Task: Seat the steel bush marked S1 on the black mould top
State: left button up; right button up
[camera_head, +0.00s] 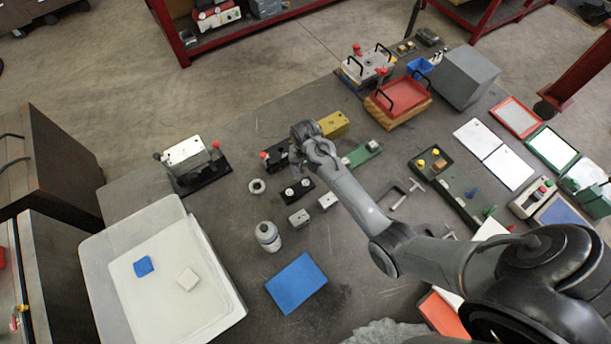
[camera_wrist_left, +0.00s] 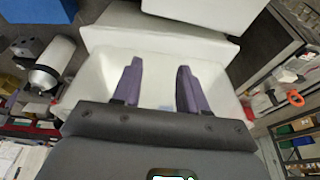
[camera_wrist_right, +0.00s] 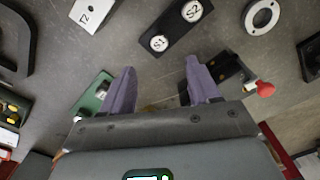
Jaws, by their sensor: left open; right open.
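The steel bush S1 (camera_wrist_right: 159,42) stands beside the bush S2 (camera_wrist_right: 192,11) on a small black holder (camera_wrist_right: 172,32). The holder also shows in the head view (camera_head: 297,191), in the middle of the table. A black block with a red knob (camera_wrist_right: 230,72), possibly the black mould top, lies partly behind a right finger; it shows in the head view (camera_head: 274,156) too. My right gripper (camera_wrist_right: 160,80) is open and empty, above the table near the holder and black block. My left gripper (camera_wrist_left: 157,78) is open and empty, with a white bin behind its fingers; it is out of the head view.
A yellow block (camera_head: 334,124) and a green block (camera_head: 362,153) lie beside my right arm. A white bin (camera_head: 175,325) stands at left.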

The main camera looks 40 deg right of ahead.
aim_at(306, 183)
notch_tip(306, 183, down, 8)
jog(key=shift+f, duration=0.15)
jog(key=shift+s+f, duration=0.1)
jog(key=shift+f, duration=0.6)
grip_shut()
jog(key=shift+r, duration=0.2)
jog(key=shift+r+p, duration=0.9)
jog(key=shift+p, duration=0.3)
